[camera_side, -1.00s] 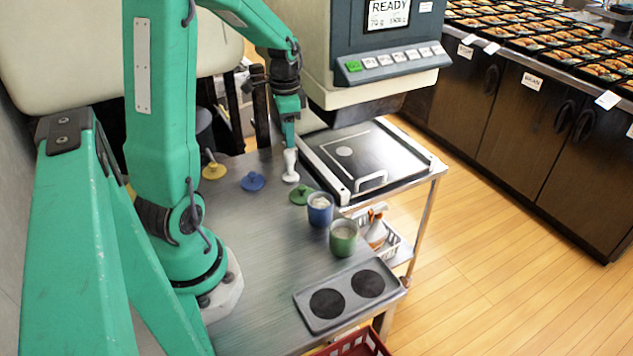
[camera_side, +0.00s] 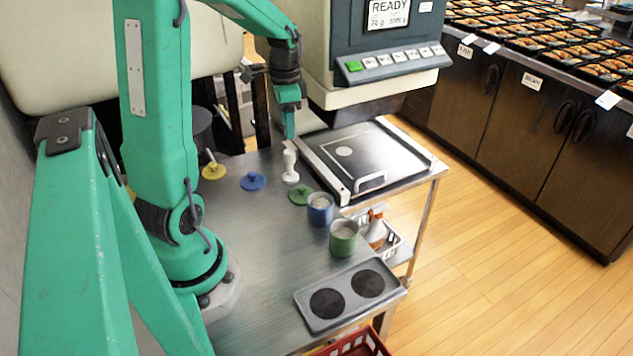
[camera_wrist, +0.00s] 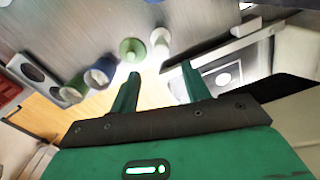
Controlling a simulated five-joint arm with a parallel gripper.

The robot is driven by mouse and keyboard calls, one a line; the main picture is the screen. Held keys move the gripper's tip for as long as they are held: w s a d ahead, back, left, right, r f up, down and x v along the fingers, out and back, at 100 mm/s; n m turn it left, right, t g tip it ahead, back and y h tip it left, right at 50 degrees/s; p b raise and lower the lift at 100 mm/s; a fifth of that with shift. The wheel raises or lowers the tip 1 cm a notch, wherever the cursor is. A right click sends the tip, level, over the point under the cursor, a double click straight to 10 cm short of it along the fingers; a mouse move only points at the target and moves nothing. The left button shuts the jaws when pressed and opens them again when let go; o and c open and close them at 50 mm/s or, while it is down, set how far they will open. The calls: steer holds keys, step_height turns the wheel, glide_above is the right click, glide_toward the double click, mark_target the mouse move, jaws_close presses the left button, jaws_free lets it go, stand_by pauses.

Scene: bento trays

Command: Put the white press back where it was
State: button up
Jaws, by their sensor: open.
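The white press (camera_side: 290,166) stands upright on the steel table, beside the green lid and left of the black-topped plate. It also shows in the wrist view (camera_wrist: 160,38), beyond my fingertips and roughly in line with the gap between them. My gripper (camera_side: 289,131) is open and empty, just above the press and apart from it. In the wrist view, its two green fingers (camera_wrist: 160,74) are spread with nothing between them.
A green lid (camera_side: 299,194), blue lid (camera_side: 253,182) and yellow lid (camera_side: 214,172) lie nearby. A blue cup (camera_side: 320,210) and green cup (camera_side: 343,238) stand in front. The machine head (camera_side: 385,90) overhangs the black plate (camera_side: 362,155). A two-disc tray (camera_side: 348,318) lies at the front.

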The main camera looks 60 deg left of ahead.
steer(key=s+d+r+n+t, duration=0.1)
steer(key=s+d+r, duration=0.3)
steer(key=d, duration=0.7)
steer(key=s+d+r+n+t, duration=0.2)
steer(key=s+d+r+t, duration=0.2)
steer(key=d, duration=0.7)
steer(key=shift+r+t, duration=0.3)
steer(key=shift+r, duration=0.55)
